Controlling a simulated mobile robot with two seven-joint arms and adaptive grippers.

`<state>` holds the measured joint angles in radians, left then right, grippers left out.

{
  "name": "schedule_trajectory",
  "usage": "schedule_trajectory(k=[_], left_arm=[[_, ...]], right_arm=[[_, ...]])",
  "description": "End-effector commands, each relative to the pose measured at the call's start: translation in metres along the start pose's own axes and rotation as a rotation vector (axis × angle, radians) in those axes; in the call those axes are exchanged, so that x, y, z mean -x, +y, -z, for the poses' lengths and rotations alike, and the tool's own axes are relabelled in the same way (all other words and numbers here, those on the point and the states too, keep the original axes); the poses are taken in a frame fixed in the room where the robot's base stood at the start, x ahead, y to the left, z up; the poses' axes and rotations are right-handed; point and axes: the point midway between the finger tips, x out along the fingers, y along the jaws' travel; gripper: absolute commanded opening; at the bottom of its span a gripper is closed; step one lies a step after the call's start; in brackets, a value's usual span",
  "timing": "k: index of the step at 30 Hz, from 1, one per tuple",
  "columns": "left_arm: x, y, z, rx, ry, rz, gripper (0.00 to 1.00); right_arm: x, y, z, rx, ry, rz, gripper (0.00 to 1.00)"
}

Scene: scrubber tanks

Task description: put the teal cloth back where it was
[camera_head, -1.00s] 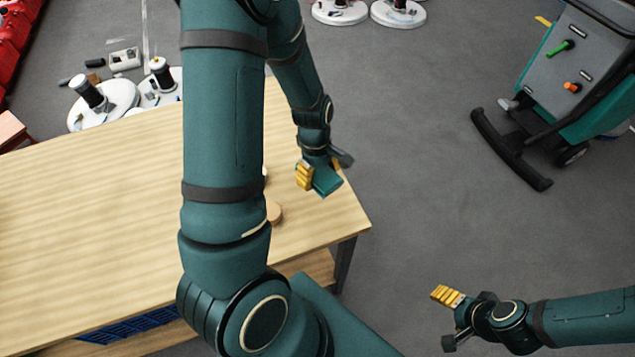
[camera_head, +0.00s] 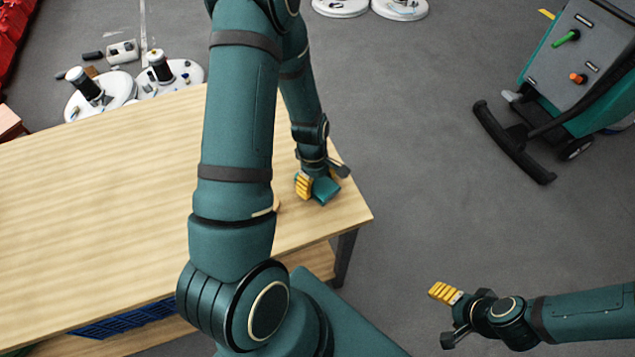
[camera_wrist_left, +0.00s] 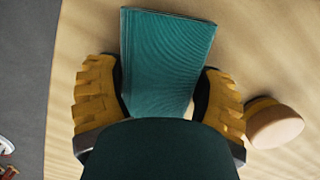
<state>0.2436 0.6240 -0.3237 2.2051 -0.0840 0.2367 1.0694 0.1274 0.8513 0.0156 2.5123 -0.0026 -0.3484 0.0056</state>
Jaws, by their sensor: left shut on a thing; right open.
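The teal cloth (camera_head: 326,191) is a folded, ribbed rectangle at the right end of the wooden table (camera_head: 110,200). My left gripper (camera_head: 312,188) is shut on it. In the left wrist view the cloth (camera_wrist_left: 165,55) sticks out between the two yellow fingers, with the table top beneath it. I cannot tell whether it touches the table or is just above it. My right gripper (camera_head: 447,314) is open and empty, out over the floor to the right of the table.
A round wooden-topped object (camera_wrist_left: 272,123) stands on the table beside the cloth, mostly hidden behind my left arm in the head view. A teal and grey scrubber machine (camera_head: 565,85) stands at the upper right. Round white bases (camera_head: 170,80) lie behind the table. The table's left part is clear.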

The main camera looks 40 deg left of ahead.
Motion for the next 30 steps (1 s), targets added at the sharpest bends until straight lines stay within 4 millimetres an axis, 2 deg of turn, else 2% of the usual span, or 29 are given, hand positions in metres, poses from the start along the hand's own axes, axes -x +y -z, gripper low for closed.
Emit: schedule_trajectory(k=[8,9,11,22,26,30], left_arm=[[-0.002,0.000,0.000,0.000,0.000,-0.001,0.38],[-0.002,0.000,0.000,0.000,0.000,-0.001,0.81],[-0.002,0.000,0.000,0.000,0.000,-0.001,1.00],[0.004,0.000,0.000,0.000,0.001,-0.001,1.00],[0.022,0.001,0.000,0.000,0.002,-0.004,1.00],[0.051,0.001,0.000,0.000,0.003,-0.005,1.00]], right_arm=[[-0.002,0.001,0.000,0.000,0.001,0.000,0.71],[-0.002,0.001,0.000,0.000,0.002,0.000,0.71],[-0.001,0.001,0.001,0.000,0.002,0.000,0.71],[0.002,-0.001,0.000,0.000,0.001,0.000,0.71],[0.006,-0.002,0.001,-0.001,0.001,0.000,0.71],[0.014,-0.005,0.003,-0.002,0.004,0.000,0.71]])
